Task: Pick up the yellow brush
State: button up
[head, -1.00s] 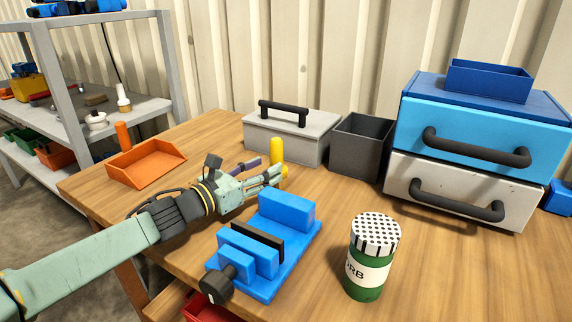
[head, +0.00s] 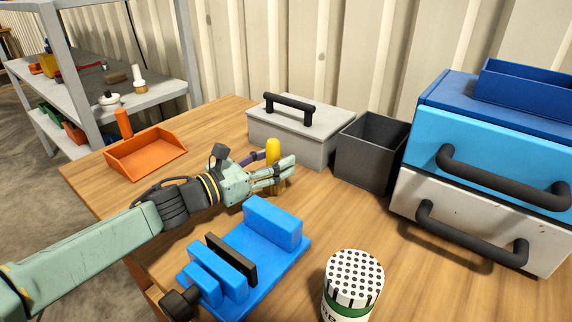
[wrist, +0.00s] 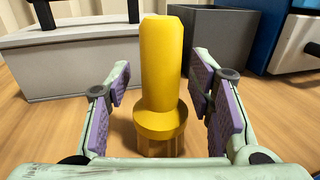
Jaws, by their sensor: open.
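The yellow brush (wrist: 161,75) stands upright on the wooden table, handle up, in the middle of the wrist view. Its wider collar and lower end show near the table. In the head view the top of the brush (head: 273,150) shows just behind my gripper's fingers. My gripper (wrist: 163,100) is open, with a purple-padded finger on each side of the brush and a visible gap on both sides. In the head view my gripper (head: 275,170) is low over the table at the brush, and its fingers hide the lower part.
A grey toolbox (head: 290,135) and a dark open bin (head: 372,150) stand behind the brush. A blue vise (head: 262,245) lies in front. An orange tray (head: 145,155) is at left, a green shaker can (head: 352,285) at front right, and a drawer unit (head: 490,165) at right.

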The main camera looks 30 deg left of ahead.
jog(key=shift+s, duration=0.1)
jog(key=shift+c, duration=0.5)
grip_shut()
